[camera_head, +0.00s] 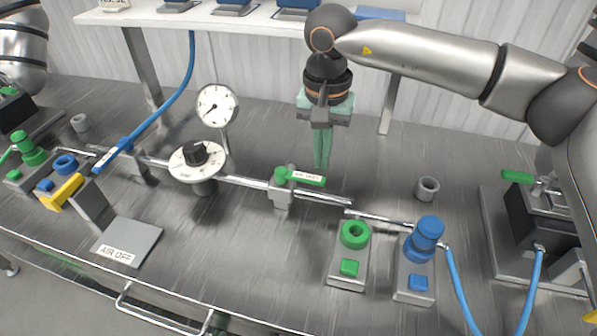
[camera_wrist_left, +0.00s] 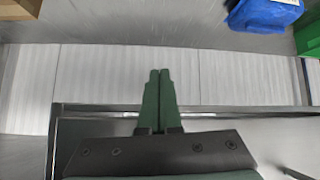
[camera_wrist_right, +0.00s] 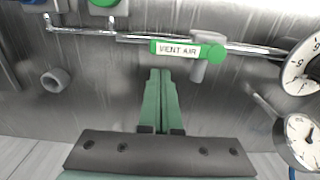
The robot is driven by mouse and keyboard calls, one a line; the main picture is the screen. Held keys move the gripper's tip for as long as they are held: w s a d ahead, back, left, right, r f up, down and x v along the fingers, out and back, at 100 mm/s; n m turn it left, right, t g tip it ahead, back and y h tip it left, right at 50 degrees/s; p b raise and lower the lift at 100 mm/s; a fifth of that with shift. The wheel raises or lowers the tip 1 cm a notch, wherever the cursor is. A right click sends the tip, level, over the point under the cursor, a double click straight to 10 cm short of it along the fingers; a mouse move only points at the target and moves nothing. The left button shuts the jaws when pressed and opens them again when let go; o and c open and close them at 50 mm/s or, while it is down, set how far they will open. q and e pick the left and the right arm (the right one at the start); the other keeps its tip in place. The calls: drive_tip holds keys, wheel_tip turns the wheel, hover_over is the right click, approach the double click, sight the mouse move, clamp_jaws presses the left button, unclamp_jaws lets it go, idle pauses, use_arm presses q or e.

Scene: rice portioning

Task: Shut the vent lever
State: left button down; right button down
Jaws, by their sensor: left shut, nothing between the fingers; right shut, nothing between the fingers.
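The green vent lever (camera_head: 306,179) sits on a grey valve (camera_head: 282,192) in the metal pipe, its handle pointing right, roughly along the pipe. In the right wrist view the lever (camera_wrist_right: 176,48) shows a white label reading VENT AIR. My right gripper (camera_head: 321,165) is shut and empty, fingers pointing down, just behind the handle. Its fingertips (camera_wrist_right: 161,72) look apart from the lever in the right wrist view. My left gripper (camera_wrist_left: 160,73) is shut and empty in its wrist view, away from the lever.
A pressure gauge (camera_head: 217,105) and a black-knobbed dial (camera_head: 196,160) stand left of the valve. Green (camera_head: 355,236) and blue (camera_head: 426,238) fittings stand front right. A small grey cup (camera_head: 427,188) is at the right. An AIR OFF plate (camera_head: 128,243) lies front left.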

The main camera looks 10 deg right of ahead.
idle(0.6)
drive_tip(key=shift+s+a+b, duration=0.15)
drive_tip(key=shift+s+a, duration=0.05)
drive_tip(key=shift+s, duration=0.35)
drive_tip(key=shift+s+a+b, duration=0.15)
drive_tip(key=shift+s+a, duration=0.05)
drive_tip(key=shift+s, duration=0.3)
drive_tip(key=shift+s+a, duration=0.25)
drive_tip(key=shift+s, duration=0.25)
drive_tip(key=shift+s+a, duration=0.25)
drive_tip(key=shift+s, duration=0.25)
drive_tip(key=shift+b, duration=0.3)
